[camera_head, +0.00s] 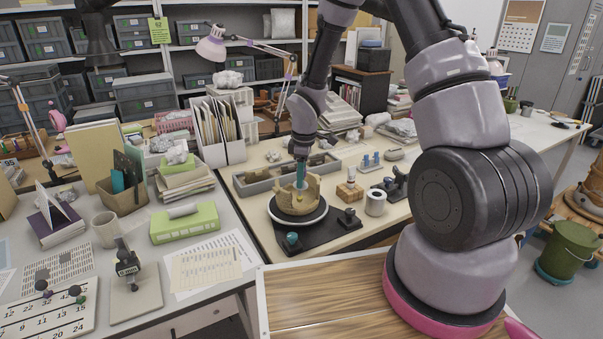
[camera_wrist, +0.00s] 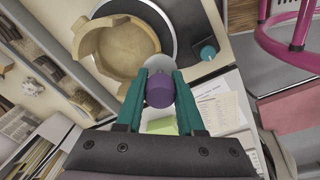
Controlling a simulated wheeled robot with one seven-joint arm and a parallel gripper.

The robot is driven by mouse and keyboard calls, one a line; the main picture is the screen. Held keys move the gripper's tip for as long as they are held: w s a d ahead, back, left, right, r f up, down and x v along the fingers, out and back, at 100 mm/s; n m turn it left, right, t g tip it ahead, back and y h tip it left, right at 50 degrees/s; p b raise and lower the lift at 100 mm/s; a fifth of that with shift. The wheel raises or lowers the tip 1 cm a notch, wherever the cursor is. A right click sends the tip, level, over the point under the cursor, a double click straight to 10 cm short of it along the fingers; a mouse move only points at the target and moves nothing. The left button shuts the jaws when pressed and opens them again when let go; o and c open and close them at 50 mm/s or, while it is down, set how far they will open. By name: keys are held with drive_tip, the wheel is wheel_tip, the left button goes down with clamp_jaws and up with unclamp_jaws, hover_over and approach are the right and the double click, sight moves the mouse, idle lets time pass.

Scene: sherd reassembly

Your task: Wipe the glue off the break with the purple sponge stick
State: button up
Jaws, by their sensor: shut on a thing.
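The tan broken pot (camera_head: 312,199) stands on a round turntable (camera_head: 321,217) with a dark top and pale rim. In the wrist view the pot (camera_wrist: 88,45) shows its open mouth and uneven, stepped rim. A small yellow patch shows below the fingers in the head view. I cannot tell whether the stick touches the break, and no glue is clearly visible.
A grey trough (camera_head: 258,186) lies behind the turntable. A teal-topped knob (camera_head: 292,239) stands at the front of the black base. A wooden block (camera_head: 349,191) and a white roll (camera_head: 375,203) stand to the right. A green box (camera_head: 185,223) is on the left table.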

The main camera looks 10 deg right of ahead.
drive_tip(key=shift+w+a+f, duration=0.1)
drive_tip(key=shift+w+f, duration=0.15)
drive_tip(key=shift+f, duration=0.8)
drive_tip(key=shift+w+a+f, duration=0.1)
drive_tip(key=shift+w+f, duration=0.15)
drive_tip(key=shift+f, duration=0.8)
drive_tip(key=shift+d+f, duration=0.15)
drive_tip(key=shift+d, duration=1.5)
approach(304, 183)
drive_tip(key=shift+w+d+f, duration=0.2)
drive_tip(key=shift+d+f, duration=0.1)
drive_tip(key=shift+d, duration=0.55)
drive_tip(key=shift+w+d+f, duration=0.2)
drive_tip(key=shift+d+f, duration=0.1)
drive_tip(key=shift+d, duration=0.5)
drive_tip(key=shift+w+d+f, duration=0.2)
drive_tip(key=shift+d+f, duration=0.1)
drive_tip(key=shift+d, duration=0.55)
